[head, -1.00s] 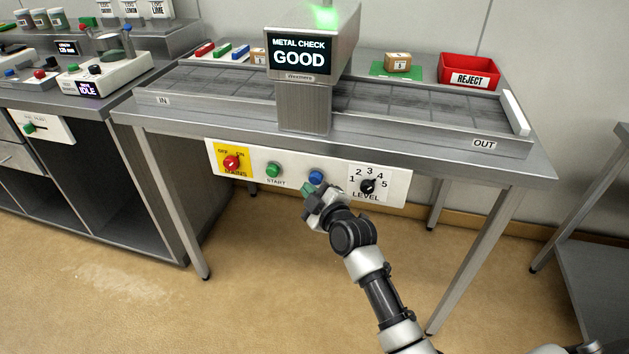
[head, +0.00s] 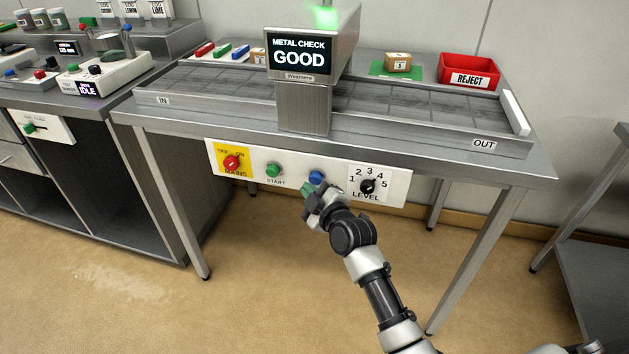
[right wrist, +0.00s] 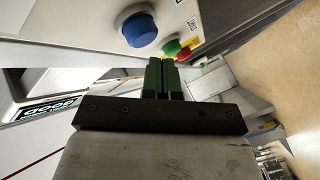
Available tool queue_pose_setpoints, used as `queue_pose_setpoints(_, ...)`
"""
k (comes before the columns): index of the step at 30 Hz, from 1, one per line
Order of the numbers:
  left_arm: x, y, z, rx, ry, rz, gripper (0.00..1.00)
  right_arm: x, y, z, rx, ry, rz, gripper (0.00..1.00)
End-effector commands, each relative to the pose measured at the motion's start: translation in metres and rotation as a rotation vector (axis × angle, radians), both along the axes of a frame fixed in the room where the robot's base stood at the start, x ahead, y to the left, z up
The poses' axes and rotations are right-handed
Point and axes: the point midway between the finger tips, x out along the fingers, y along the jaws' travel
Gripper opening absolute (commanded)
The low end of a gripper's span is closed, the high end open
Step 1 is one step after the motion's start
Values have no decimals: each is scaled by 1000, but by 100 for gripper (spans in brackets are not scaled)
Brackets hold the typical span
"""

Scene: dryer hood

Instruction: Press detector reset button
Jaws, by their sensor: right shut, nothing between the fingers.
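The blue button (head: 316,177) sits on the white control panel (head: 333,193) at the front of the detector table, between the green start button (head: 273,170) and the level knob (head: 367,187). Its label is hidden behind my gripper. My right gripper (head: 308,189) is just below and in front of the blue button, fingers shut and empty. In the right wrist view the blue button (right wrist: 140,28) stands out from the panel, apart from the green fingertips (right wrist: 161,62). The detector screen (head: 299,54) reads METAL CHECK GOOD, with a green light above. My left gripper is not in view.
A red mains switch (head: 231,162) is at the panel's left end. The conveyor (head: 420,108) runs across the tabletop, with a red reject bin (head: 469,70) behind it. The floor in front is clear.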

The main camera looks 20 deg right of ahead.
Motion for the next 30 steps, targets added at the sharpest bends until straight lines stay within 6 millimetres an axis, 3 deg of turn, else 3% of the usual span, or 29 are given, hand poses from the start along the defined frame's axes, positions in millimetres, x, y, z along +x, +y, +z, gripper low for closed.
queue_pose_setpoints(17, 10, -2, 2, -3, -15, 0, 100, 7, -5, 1, 0, -1, 0, 0)
queue_pose_setpoints(30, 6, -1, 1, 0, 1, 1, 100, 9, -6, 0, 0, 0, 0, 0)
